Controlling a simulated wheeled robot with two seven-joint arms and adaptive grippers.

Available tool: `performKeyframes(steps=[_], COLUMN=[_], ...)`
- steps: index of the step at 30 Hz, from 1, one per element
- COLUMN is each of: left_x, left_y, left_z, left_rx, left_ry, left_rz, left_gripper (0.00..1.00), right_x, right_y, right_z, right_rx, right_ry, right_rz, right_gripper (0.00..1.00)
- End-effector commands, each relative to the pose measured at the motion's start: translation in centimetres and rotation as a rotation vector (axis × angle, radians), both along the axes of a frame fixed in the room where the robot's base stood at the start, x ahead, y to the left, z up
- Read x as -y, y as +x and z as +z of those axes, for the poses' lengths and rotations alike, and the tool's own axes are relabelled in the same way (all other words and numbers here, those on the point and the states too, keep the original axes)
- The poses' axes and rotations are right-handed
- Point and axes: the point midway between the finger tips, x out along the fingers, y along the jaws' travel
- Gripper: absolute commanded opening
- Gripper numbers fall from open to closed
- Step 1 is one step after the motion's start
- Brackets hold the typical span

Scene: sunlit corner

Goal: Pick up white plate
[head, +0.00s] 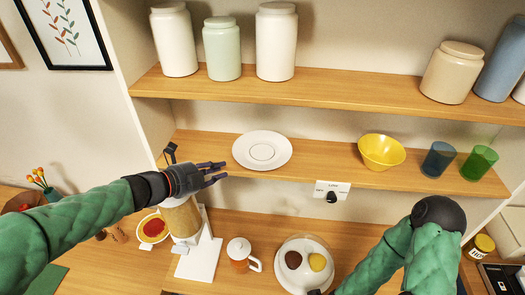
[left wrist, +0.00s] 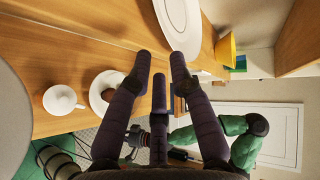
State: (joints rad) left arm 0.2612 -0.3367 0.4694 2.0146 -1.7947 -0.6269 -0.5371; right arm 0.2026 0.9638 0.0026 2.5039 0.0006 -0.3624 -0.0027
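The white plate (head: 262,150) lies flat and empty on the lower wooden shelf, left of the yellow bowl. My left gripper (head: 222,172) is open and empty just left of the plate, apart from it, with its fingers pointing right. In the left wrist view the spread fingers (left wrist: 162,62) reach toward the plate (left wrist: 180,25), which is cut off by the top edge.
The yellow bowl (head: 381,152), a blue glass (head: 438,159) and a green glass (head: 479,163) stand right of the plate. The upper shelf (head: 330,98) with jars is above. The shelf between plate and bowl is clear.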

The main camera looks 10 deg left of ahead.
Motion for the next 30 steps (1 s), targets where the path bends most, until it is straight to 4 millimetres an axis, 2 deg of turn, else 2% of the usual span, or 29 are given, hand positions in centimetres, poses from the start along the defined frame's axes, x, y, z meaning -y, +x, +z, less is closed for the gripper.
performKeyframes(steps=[10,18,28,29,30], left_x=[1.8,3.9,4.2,4.2,4.2], left_y=[2.1,4.7,5.3,5.2,5.2], left_z=[-1.0,-2.2,-2.4,-2.4,-2.4], left_rx=[-0.001,-0.002,-0.001,-0.001,-0.001], left_ry=[0.0,-0.001,0.001,0.0,0.0], left_rz=[-0.001,-0.001,0.001,0.001,0.001], left_gripper=[0.21,0.21,0.21,0.16,0.05], right_x=[0.0,0.0,0.0,0.0,0.0], right_y=[0.0,0.0,0.0,0.0,0.0], right_z=[-0.2,-0.3,-0.3,-0.3,-0.3], right_rx=[0.001,0.001,0.001,0.001,0.001], right_ry=[0.0,0.0,0.0,0.0,0.0], right_rz=[0.0,0.0,0.0,0.0,0.0], right_gripper=[0.0,0.0,0.0,0.0,0.0])
